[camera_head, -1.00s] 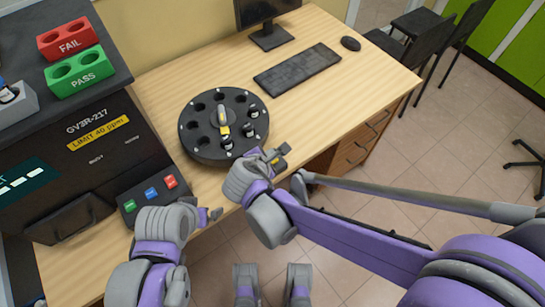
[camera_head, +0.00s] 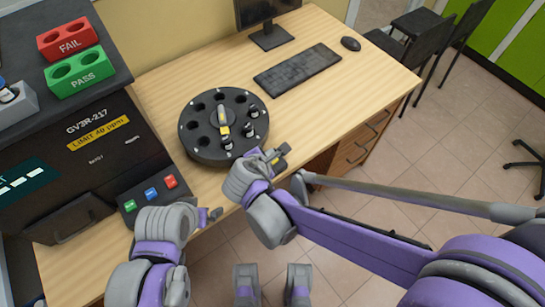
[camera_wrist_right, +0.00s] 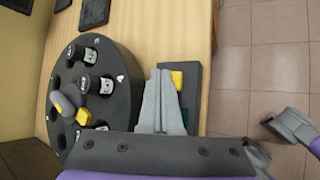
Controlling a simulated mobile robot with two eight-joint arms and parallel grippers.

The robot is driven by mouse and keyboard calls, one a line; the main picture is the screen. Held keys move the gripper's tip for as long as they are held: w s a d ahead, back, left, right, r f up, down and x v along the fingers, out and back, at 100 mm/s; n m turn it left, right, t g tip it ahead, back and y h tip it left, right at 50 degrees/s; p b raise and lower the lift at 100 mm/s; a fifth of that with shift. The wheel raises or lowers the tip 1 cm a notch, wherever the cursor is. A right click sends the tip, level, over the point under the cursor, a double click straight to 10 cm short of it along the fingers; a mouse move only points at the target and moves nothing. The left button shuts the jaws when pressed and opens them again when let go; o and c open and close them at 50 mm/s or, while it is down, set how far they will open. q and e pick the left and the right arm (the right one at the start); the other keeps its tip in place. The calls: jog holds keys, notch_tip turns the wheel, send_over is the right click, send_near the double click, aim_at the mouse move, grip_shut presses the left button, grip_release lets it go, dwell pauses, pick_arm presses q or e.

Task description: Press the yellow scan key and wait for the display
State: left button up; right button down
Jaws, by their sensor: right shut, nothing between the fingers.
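The yellow scan key (camera_wrist_right: 177,80) sits on a small dark box at the desk's front edge; the box (camera_head: 284,149) also shows in the head view. My right gripper (camera_wrist_right: 161,78) is shut and empty, its fingertips over the box right beside the key and partly covering it. I cannot tell whether they touch the key. A teal patch on the box, perhaps its display, is mostly hidden by the fingers. A larger teal screen (camera_head: 22,177) with white dashes is on the dark GV3R-217 machine (camera_head: 80,165). My left gripper (camera_head: 212,214) hangs near the machine's buttons; its jaw state is unclear.
A round black carousel (camera_head: 222,128) with several vials stands just behind my right gripper. Green, blue and red buttons (camera_head: 150,194) are on a panel at left. FAIL (camera_head: 67,39) and PASS (camera_head: 78,73) racks sit on top. A keyboard (camera_head: 297,69) lies further back.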

pick_arm(q)
jog(key=shift+f, duration=0.1)
pick_arm(e)
jog(key=shift+f, duration=0.1)
pick_arm(q)
jog(key=shift+f+b, duration=0.25)
jog(key=shift+b, duration=0.15)
pick_arm(e)
jog(key=shift+f, duration=0.35)
pick_arm(q)
jog(key=shift+f+b, duration=0.4)
jog(key=shift+f, duration=0.05)
pick_arm(e)
jog(key=shift+f, duration=0.5)
pick_arm(q)
jog(key=shift+r+p, duration=0.8)
pick_arm(e)
jog(key=shift+r, duration=0.95)
notch_tip(320, 180, up, 5)
jog(key=p, duration=0.4)
pick_arm(q)
jog(key=r, duration=0.4)
jog(key=shift+w, duration=0.3)
